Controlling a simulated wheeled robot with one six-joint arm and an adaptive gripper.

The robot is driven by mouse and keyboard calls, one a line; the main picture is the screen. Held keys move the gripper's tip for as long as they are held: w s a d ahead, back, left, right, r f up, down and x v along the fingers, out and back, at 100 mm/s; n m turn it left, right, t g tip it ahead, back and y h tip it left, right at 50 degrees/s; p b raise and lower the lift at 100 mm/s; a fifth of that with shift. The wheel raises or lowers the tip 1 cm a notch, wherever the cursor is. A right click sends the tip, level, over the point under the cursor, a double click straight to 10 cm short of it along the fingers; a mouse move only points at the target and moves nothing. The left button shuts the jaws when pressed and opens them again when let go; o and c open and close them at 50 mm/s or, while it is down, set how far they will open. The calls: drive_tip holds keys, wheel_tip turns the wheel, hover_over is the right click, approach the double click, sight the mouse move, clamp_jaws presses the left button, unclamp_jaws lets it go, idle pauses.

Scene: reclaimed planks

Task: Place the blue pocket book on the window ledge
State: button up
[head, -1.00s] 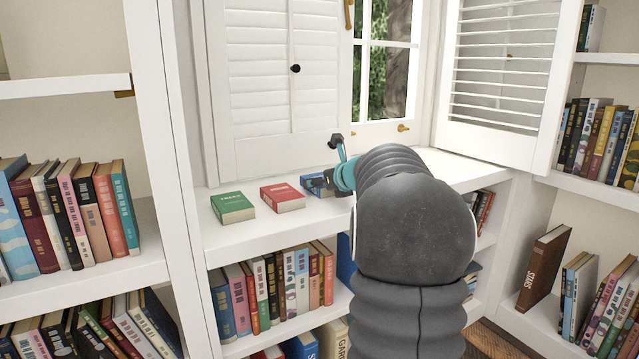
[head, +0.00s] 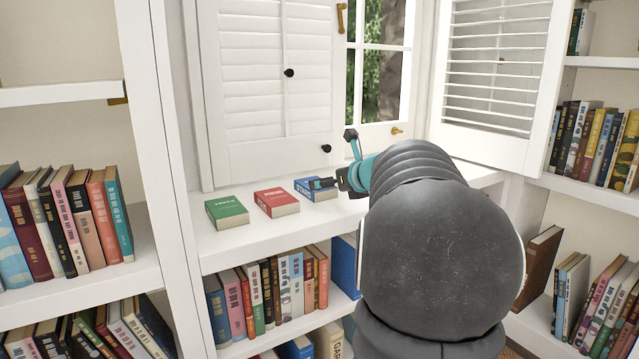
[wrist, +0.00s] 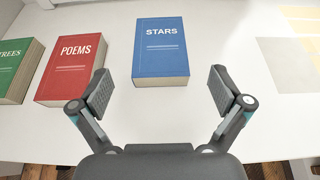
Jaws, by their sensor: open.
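The blue pocket book (head: 316,188), titled STARS, lies flat on the white window ledge (head: 262,240). It is the rightmost of three books in a row. In the wrist view the blue book (wrist: 160,48) is in full sight, cover up, its near edge toward me. My gripper (head: 336,159) is open at the right of the book in the head view. In the wrist view the spread fingers of my gripper (wrist: 162,88) stand on either side of the book's near end, with visible gaps and nothing held. One finger partly covers the book in the head view.
A red book (head: 276,202) titled POEMS and a green book (head: 227,212) lie left of the blue one on the ledge. Closed shutters (head: 265,90) stand behind. An open shutter (head: 494,75) hangs at right. Shelves of upright books flank the ledge.

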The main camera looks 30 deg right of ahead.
drive_tip(key=shift+v, duration=1.8)
drive_tip(key=s+a+n, duration=0.1)
drive_tip(key=a+n, duration=0.2)
drive_tip(key=a, duration=0.1)
drive_tip(key=a+f+n+g+y, duration=0.1)
drive_tip(key=a+n, duration=0.2)
drive_tip(key=a, duration=0.2)
drive_tip(key=s+a+f+n+g+y, duration=0.1)
drive_tip(key=a+n, duration=0.1)
drive_tip(key=a, duration=0.3)
drive_tip(key=shift+s+f+n, duration=0.2)
drive_tip(key=shift+s+n, duration=0.2)
drive_tip(key=s+a+f+n+g, duration=0.2)
drive_tip(key=s+a+f+n, duration=0.2)
drive_tip(key=s+a+n, duration=0.35)
drive_tip(key=s+a+f+n+g, duration=0.2)
drive_tip(key=s+a+f+n, duration=0.2)
drive_tip(key=s+a+n, duration=0.35)
drive_tip(key=s+a+f+n+g, duration=0.1)
drive_tip(key=s+a+f+n, duration=0.1)
drive_tip(key=n, duration=0.4)
drive_tip(key=s+a+f+n+g+h, duration=0.1)
drive_tip(key=s+f+n, duration=0.3)
drive_tip(key=s+n, duration=0.2)
drive_tip(key=shift+s+a+n, duration=0.35)
drive_tip(key=shift+s+n, duration=0.05)
drive_tip(key=shift+s, duration=0.2)
